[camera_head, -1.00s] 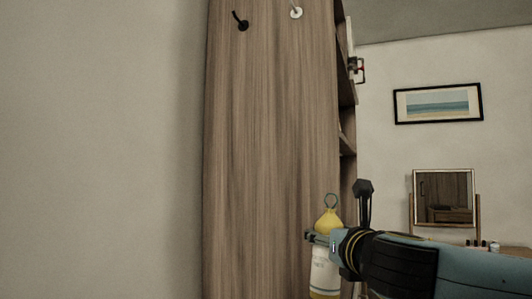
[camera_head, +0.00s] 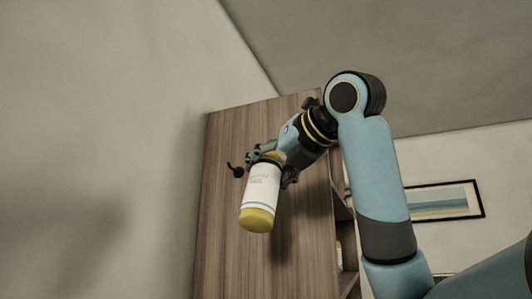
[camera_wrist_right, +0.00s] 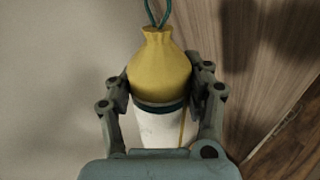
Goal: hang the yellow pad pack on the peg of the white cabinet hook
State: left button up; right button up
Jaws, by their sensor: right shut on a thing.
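The yellow pad pack (camera_head: 260,196) has a white label band and yellow ends. My right gripper (camera_head: 267,160) is shut on its upper part and holds it raised, slightly tilted, in front of the wooden cabinet side. In the right wrist view the pack's yellow gathered top (camera_wrist_right: 158,70) sits between the fingers (camera_wrist_right: 158,92), with a green cord loop (camera_wrist_right: 157,12) at its tip, cut by the picture edge. The white cabinet hook is not visible in the head view; the gripper and arm cover part of the panel. My left gripper is not in view.
A black hook (camera_head: 236,170) is on the cabinet panel (camera_head: 225,250), just left of my right gripper. A pale wall stands at the left. Open shelves (camera_head: 345,255) and a framed picture (camera_head: 445,201) are at the right, partly behind my arm.

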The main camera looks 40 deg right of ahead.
jog(key=shift+s+a+r, duration=0.1)
jog(key=shift+s+r, duration=0.1)
jog(key=shift+r, duration=0.35)
jog(key=w+d+f, duration=0.1)
jog(key=w+d, duration=0.3)
jog(key=d, duration=0.4)
jog(key=shift+w+d+f, duration=0.3)
jog(key=shift+d+f, duration=0.05)
jog(key=shift+f, duration=0.05)
dwell(0.7)
jog(key=o, duration=1.3)
